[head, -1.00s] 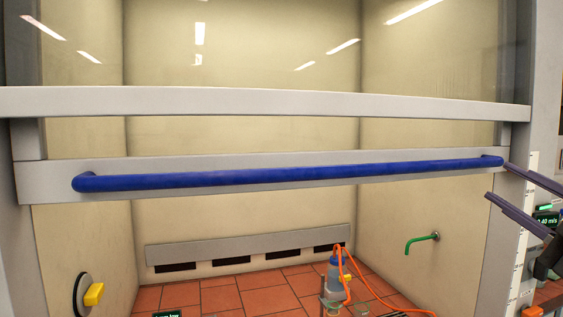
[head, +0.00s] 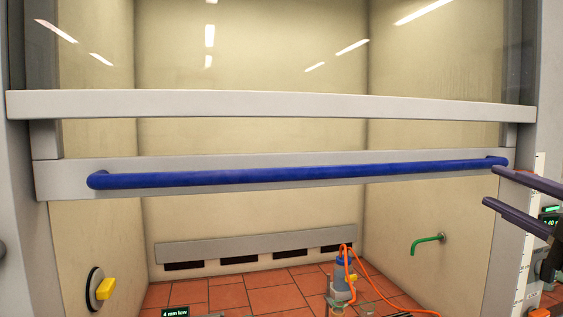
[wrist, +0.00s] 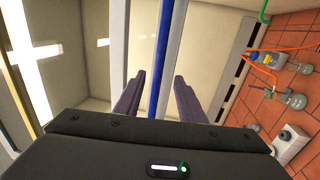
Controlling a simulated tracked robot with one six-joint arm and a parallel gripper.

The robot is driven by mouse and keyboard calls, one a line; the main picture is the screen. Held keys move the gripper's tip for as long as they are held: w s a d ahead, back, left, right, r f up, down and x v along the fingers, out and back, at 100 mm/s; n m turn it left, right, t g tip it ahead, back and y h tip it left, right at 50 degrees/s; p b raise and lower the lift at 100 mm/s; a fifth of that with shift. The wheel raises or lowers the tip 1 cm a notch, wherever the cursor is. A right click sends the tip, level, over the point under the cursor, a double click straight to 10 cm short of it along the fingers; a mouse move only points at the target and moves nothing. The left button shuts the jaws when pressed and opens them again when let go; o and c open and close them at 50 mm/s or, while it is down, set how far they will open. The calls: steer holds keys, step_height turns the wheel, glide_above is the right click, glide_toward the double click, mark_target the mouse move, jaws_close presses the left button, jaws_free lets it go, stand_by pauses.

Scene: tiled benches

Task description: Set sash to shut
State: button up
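The glass sash (head: 290,105) of the fume hood is raised, with open space between its lower rail (head: 65,180) and the tiled floor. A long blue handle bar (head: 290,175) runs across the rail. My gripper (head: 489,186) is at the right end of the bar, its two dark fingers apart, one above the other. The upper fingertip appears just below the bar's right end. In the wrist view, the blue bar (wrist: 161,65) runs through the gap between my open fingers (wrist: 158,77). I cannot tell whether it lies between them or beyond them; no contact shows.
Inside the hood, a blue-topped bottle (head: 343,283) with an orange hose stands on red tiles. A green tap (head: 428,242) is on the right wall, a yellow knob (head: 106,288) at the left. A white scale strip (head: 530,235) edges the right post.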

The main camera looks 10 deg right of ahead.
mark_target(450, 168)
steer(key=shift+w+a+r, duration=0.1)
steer(key=shift+w+r, duration=0.3)
steer(key=shift+w, duration=1.65)
steer(key=shift+w+a+r, duration=0.1)
steer(key=shift+w+r, duration=0.35)
steer(key=shift+w, duration=1.65)
steer(key=shift+w+r, duration=0.4)
steer(key=shift+w, duration=1.65)
jaws_close()
steer(key=shift+d, duration=0.15)
steer(key=shift+f, duration=0.2)
